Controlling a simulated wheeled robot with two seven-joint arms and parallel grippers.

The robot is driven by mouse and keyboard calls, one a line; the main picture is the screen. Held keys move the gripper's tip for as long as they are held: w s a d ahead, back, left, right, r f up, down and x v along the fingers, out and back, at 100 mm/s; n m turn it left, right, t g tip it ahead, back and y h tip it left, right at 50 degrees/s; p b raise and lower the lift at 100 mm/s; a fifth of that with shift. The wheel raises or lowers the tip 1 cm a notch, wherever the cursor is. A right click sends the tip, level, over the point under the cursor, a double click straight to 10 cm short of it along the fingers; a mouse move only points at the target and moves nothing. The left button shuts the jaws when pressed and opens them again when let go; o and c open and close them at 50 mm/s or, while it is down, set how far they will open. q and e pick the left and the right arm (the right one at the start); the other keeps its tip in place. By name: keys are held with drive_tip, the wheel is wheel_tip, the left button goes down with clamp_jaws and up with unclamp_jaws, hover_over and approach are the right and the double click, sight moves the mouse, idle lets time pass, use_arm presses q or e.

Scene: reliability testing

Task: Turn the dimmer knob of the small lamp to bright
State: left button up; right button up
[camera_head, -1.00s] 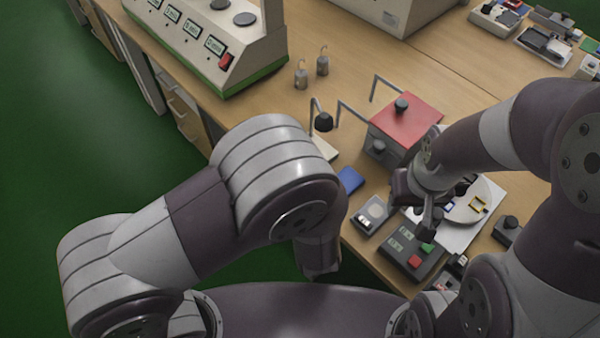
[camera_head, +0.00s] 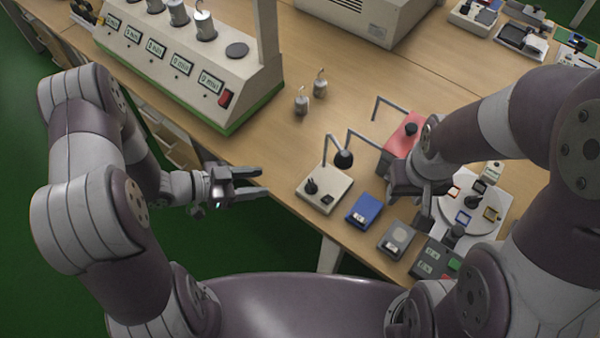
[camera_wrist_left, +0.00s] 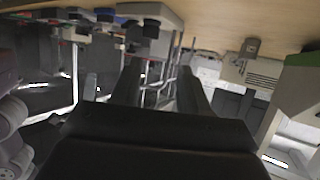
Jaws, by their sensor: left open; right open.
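The small lamp has a beige base (camera_head: 334,196) near the table's front edge, with a black dimmer knob (camera_head: 311,187) on its left part. A thin bent arm carries its black lamp head (camera_head: 343,160) above the base. My left gripper (camera_head: 264,181) is open and empty, left of the lamp and at the table's front edge, apart from the knob. Its two dark fingers also show in the left wrist view (camera_wrist_left: 158,78). My right gripper (camera_head: 410,198) is open above the devices to the right, partly hidden by its own wrist. The knob's setting is too small to read.
A blue box (camera_head: 366,209) and a grey device (camera_head: 396,240) sit right of the lamp. A red-topped box (camera_head: 403,132) stands behind them. Two small metal weights (camera_head: 302,104) stand farther back. A large beige multi-station device (camera_head: 190,70) fills the back left.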

sight(309, 183)
use_arm(q)
drive_tip(key=shift+g, duration=0.3)
drive_tip(key=x, duration=0.8)
drive_tip(key=s+x, duration=0.1)
drive_tip(key=x, duration=0.4)
drive_tip(key=shift+d+r, duration=0.2)
drive_tip(key=shift+s, duration=0.1)
drive_tip(key=c, duration=0.8)
drive_tip(key=shift+s+d+r+n+t+y, duration=0.1)
drive_tip(key=shift+n+t+y, duration=0.05)
drive_tip(key=shift+n+t, duration=0.3)
drive_tip(key=shift+s+d+n+t+y, duration=0.15)
drive_tip(key=shift+n+t, duration=0.2)
drive_tip(key=shift+t, duration=0.2)
drive_tip(key=shift+a+n+t+y+p, duration=0.1)
drive_tip(key=shift+n+t+y+p, duration=0.25)
drive_tip(key=shift+n+t+y, duration=0.9)
drive_tip(key=shift+o, duration=0.2)
drive_tip(key=shift+h, duration=0.25)
drive_tip(key=o, duration=0.8)
drive_tip(key=shift+c, duration=0.2)
